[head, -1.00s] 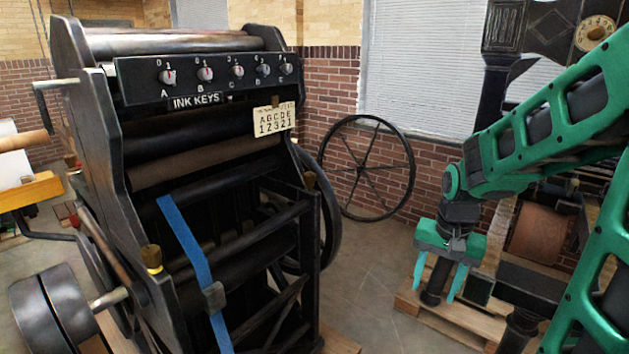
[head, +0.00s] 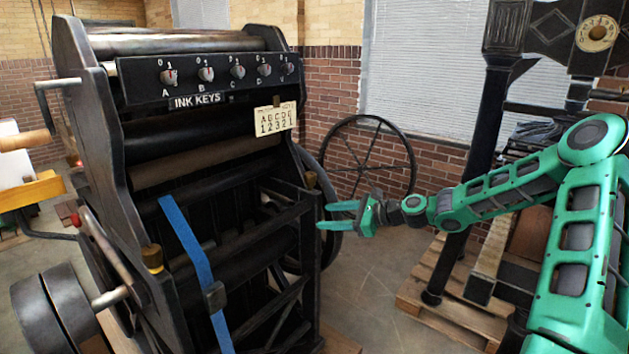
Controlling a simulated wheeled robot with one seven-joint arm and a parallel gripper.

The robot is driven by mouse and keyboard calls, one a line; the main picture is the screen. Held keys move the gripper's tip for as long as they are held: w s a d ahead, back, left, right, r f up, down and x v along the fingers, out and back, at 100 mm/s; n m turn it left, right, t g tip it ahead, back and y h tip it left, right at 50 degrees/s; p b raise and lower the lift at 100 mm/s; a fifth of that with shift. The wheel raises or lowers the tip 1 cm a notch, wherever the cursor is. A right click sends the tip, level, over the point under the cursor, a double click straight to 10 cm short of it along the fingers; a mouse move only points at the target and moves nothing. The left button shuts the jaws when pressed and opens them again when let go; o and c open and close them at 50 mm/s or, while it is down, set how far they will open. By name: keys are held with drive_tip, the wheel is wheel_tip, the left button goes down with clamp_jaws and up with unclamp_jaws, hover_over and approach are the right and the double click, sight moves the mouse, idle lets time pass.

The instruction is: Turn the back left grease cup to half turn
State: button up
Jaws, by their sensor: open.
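A brass grease cup (head: 152,258) sits on the near left side of the black press (head: 225,160). The turn position of either cup is too small to read. My gripper (head: 324,216) is open and empty, its two green fingers pointing left.
A row of ink keys (head: 237,72) runs along the top of the press, with a letter card (head: 275,118) below. A large spoked handwheel (head: 368,165) stands behind my gripper. Another machine on a wooden pallet (head: 425,290) stands at the right. Floor between them is clear.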

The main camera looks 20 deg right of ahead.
sight(315, 177)
drive_tip(key=w+d+r+m+t, duration=0.4)
drive_tip(key=w+d+r+m, duration=0.1)
drive_tip(key=r, duration=0.3)
drive_tip(key=shift+y, duration=0.3)
drive_tip(key=x, duration=1)
drive_tip(key=shift+w+a+f, duration=0.2)
drive_tip(key=c, duration=1)
